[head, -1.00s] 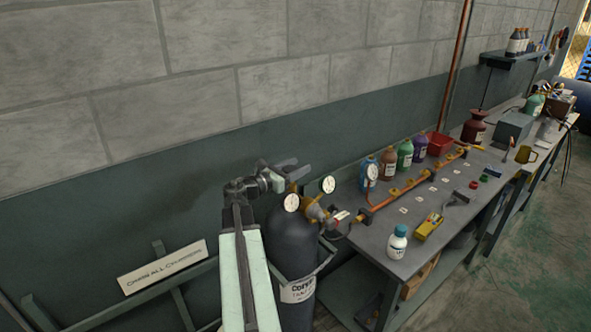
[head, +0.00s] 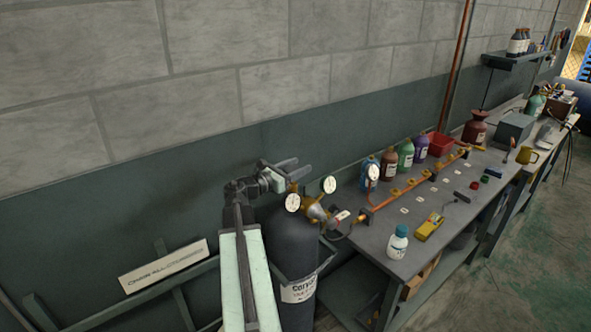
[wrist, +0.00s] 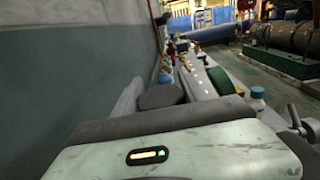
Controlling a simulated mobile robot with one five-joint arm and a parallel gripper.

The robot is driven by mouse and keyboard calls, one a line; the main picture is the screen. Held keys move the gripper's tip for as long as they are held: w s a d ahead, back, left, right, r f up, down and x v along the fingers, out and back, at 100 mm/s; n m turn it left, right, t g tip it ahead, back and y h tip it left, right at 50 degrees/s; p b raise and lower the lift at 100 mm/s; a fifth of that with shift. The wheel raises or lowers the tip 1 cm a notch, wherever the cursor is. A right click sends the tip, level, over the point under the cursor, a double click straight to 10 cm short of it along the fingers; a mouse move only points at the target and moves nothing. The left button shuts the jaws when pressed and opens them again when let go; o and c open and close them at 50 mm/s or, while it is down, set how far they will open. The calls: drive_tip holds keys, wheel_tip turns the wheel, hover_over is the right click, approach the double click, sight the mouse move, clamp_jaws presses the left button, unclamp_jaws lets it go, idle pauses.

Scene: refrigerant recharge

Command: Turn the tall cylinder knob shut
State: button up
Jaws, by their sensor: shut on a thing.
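The tall dark cylinder (head: 292,245) stands at the left end of the bench, with a white label on its front. Brass fittings and two round gauges (head: 292,202) (head: 329,185) sit at its top. My gripper (head: 300,172) is at the very top of the cylinder, over the brass valve, and is shut on the tall cylinder knob. The knob itself is mostly hidden by the fingers in the head view. In the wrist view, a dark grey block (wrist: 161,95) and a dark green rounded piece (wrist: 220,81) show ahead of my gripper; I cannot tell whether either is the knob.
The bench (head: 395,258) runs away to the right with several coloured bottles, a white bottle (head: 398,243), a yellow meter (head: 429,227) and a copper pipe manifold (head: 405,190). A rail with a sign (head: 163,265) stands left of the cylinder. The wall is close behind.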

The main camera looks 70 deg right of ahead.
drive_tip(key=shift+w+d+r, duration=0.1)
idle(0.3)
drive_tip(key=o, duration=1.4)
drive_tip(key=shift+d, duration=0.1)
drive_tip(key=shift+c, duration=0.2)
drive_tip(key=v, duration=0.8)
